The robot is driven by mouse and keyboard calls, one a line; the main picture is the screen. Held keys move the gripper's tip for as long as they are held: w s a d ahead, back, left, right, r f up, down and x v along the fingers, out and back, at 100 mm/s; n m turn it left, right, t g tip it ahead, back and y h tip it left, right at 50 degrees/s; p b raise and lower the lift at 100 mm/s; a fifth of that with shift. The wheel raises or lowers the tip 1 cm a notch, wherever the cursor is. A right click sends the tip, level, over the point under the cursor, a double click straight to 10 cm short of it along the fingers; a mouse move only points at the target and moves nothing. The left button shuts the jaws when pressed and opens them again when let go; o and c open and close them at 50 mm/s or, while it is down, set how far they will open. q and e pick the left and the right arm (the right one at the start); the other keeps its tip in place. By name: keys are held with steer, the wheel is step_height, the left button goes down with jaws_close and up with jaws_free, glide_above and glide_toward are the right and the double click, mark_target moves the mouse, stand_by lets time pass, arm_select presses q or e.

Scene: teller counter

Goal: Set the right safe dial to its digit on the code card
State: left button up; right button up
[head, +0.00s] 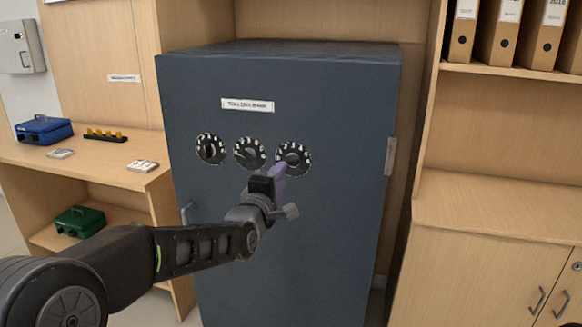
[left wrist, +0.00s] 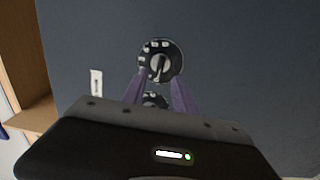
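The right safe dial (head: 293,158) is a black disc with pale marks and a knob, the rightmost of three on the dark blue-grey safe. My left gripper (head: 281,170) is in front of its lower edge. In the left wrist view, the purple fingers of my left gripper (left wrist: 157,78) are apart. The dial there (left wrist: 160,61) shows just past the fingertips, apparently the right one. Contact is unclear. Another dial (left wrist: 154,100) shows partly between the fingers. The digits are too small to read. A small white card (head: 124,78) is on the wood panel; its text is unreadable. My right gripper is out of view.
The middle dial (head: 250,153) and left dial (head: 210,149) sit close beside the right one. A white label (head: 248,105) is above them. A desk with a blue box (head: 43,130) stands left; a wooden cabinet (head: 500,205) stands right.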

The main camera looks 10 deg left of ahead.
mark_target(290, 164)
arm_select(q)
steer(key=shift+w, duration=0.1)
steer(key=w, duration=0.7)
steer(key=shift+w+d+p, duration=0.25)
steer(key=shift+w+p, duration=0.05)
steer(key=shift+p, duration=0.1)
jaws_close()
stand_by(0.3)
